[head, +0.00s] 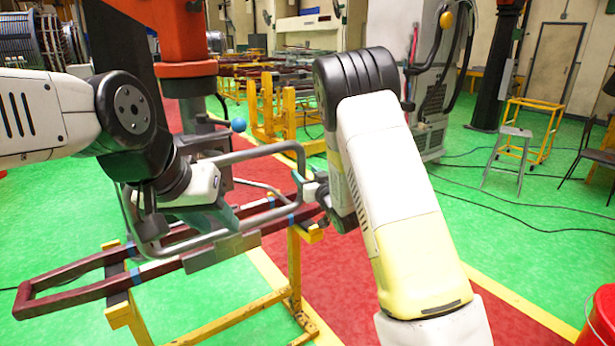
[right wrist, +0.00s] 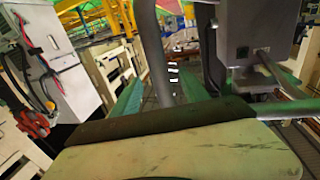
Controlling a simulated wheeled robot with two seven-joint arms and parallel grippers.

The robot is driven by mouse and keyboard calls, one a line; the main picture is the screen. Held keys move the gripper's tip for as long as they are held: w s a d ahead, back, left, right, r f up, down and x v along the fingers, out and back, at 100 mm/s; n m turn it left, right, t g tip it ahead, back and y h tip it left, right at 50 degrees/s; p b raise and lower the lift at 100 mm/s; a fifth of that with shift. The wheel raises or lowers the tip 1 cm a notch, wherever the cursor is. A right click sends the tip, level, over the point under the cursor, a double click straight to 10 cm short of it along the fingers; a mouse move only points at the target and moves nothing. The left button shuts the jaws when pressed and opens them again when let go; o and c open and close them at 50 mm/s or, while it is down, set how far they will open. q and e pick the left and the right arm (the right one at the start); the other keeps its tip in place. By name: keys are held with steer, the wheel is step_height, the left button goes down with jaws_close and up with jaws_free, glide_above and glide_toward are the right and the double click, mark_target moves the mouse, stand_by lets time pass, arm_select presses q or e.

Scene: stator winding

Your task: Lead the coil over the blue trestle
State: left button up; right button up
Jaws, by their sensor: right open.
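The coil (head: 72,292) is a long dark red loop with blue bands, lying level at left centre in the head view. A grey tubular frame (head: 255,153) with grey plates is on it. A yellow trestle (head: 293,270) stands under the coil; I cannot tell whether they touch. I see no blue trestle. My left gripper (head: 222,214) is at the frame, above the coil; its fingers are partly hidden. My right gripper (head: 309,190) is open at the frame's right end. In the right wrist view, a grey tube (right wrist: 158,60) stands between its teal fingers.
An orange and black machine (head: 185,40) rises behind my left arm. Yellow stands with more dark red coils (head: 275,75) are farther back. A grey stool (head: 507,148) and a red bucket (head: 602,318) are at the right. Cables cross the green floor at right.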

steer(key=x, duration=0.7)
jaws_close()
stand_by(1.3)
stand_by(0.3)
stand_by(1.7)
